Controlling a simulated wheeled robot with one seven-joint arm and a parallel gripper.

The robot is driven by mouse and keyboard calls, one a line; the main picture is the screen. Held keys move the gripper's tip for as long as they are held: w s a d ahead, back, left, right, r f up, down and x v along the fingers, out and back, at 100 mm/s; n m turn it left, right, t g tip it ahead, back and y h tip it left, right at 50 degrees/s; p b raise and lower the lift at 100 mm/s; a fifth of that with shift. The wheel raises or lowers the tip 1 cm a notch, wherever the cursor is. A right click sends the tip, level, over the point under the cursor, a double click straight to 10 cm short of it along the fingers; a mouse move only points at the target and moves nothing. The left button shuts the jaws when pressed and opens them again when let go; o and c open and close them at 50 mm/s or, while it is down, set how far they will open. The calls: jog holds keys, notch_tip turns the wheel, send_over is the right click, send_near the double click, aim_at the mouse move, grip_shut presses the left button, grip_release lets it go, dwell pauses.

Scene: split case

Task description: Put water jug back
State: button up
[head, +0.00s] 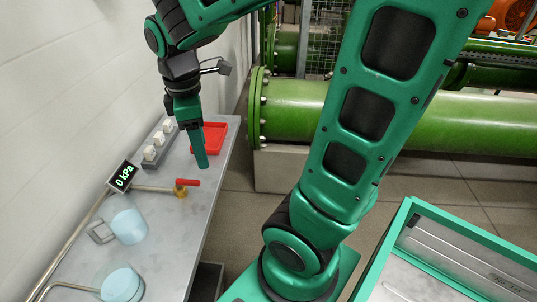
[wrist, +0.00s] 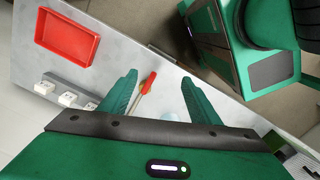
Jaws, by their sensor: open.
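A pale blue, see-through jug (head: 128,225) stands upright on the grey table, its grey handle to the left. A second pale blue vessel (head: 122,284) stands nearer the front edge of the head view, with a thin grey bar reaching it from the left. I cannot tell whether that bar is its handle. My gripper (head: 202,163) points down over the table, beyond the jug and apart from it. In the wrist view my gripper's fingers (wrist: 160,92) are spread with nothing held between them. A small pale blue patch (wrist: 169,117) shows between them, mostly hidden by the gripper body.
A brass valve with a red handle (head: 187,183) sits on a pipe between gripper and jug, by a display (head: 122,177) reading 0 kPa. A red tray (head: 222,130) and a grey strip with white blocks (head: 158,139) lie at the far end. A wall borders the left.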

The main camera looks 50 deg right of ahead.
jog(key=s+d+f+m, duration=0.2)
jog(key=s+d+m, duration=0.8)
jog(key=s+m, duration=0.4)
jog(key=m, duration=0.3)
jog(key=shift+y, duration=0.4)
jog(key=shift+s, duration=0.1)
